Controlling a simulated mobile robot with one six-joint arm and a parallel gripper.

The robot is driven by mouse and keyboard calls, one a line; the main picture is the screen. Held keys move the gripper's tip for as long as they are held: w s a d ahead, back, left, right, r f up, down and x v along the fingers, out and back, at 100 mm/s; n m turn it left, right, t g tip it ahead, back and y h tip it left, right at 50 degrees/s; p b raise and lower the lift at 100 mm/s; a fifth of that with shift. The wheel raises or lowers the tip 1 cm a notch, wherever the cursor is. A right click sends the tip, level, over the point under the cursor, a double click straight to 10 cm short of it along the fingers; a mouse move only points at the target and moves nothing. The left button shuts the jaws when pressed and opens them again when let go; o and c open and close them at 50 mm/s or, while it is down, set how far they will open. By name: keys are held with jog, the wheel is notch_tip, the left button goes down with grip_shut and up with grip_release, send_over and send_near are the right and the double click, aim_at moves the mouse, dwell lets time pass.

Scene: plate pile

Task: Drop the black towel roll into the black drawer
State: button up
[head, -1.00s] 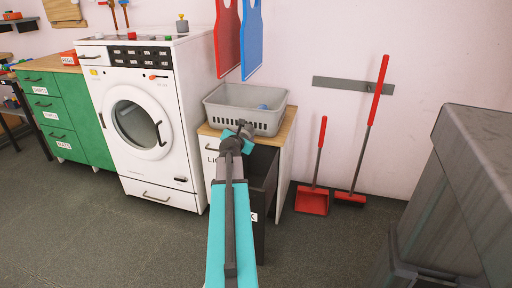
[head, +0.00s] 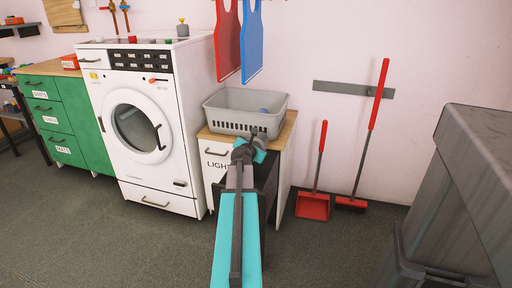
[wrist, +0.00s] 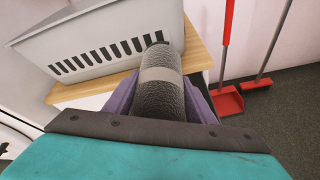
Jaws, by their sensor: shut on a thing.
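The black towel roll (wrist: 160,98) is a dark, rough cylinder with a pale grey band, seen in the wrist view. My gripper (wrist: 158,92) has its purple fingers shut on either side of it. In the head view my gripper (head: 259,140) is in front of the white cabinet, just below the basket and over the pulled-out drawer. The roll is hard to make out in the head view.
A grey basket (head: 240,122) stands on the cabinet's wooden top (head: 288,130), close behind my gripper. A white washing machine (head: 135,175) is at the left. A red dustpan (head: 313,206) and broom (head: 352,202) lean at the right. A large grey bin (head: 470,180) stands nearer, far right.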

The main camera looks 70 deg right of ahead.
jog(key=shift+f+b, duration=2.65)
jog(key=shift+b, duration=0.45)
jog(key=o, duration=1.3)
jog(key=shift+c, duration=0.2)
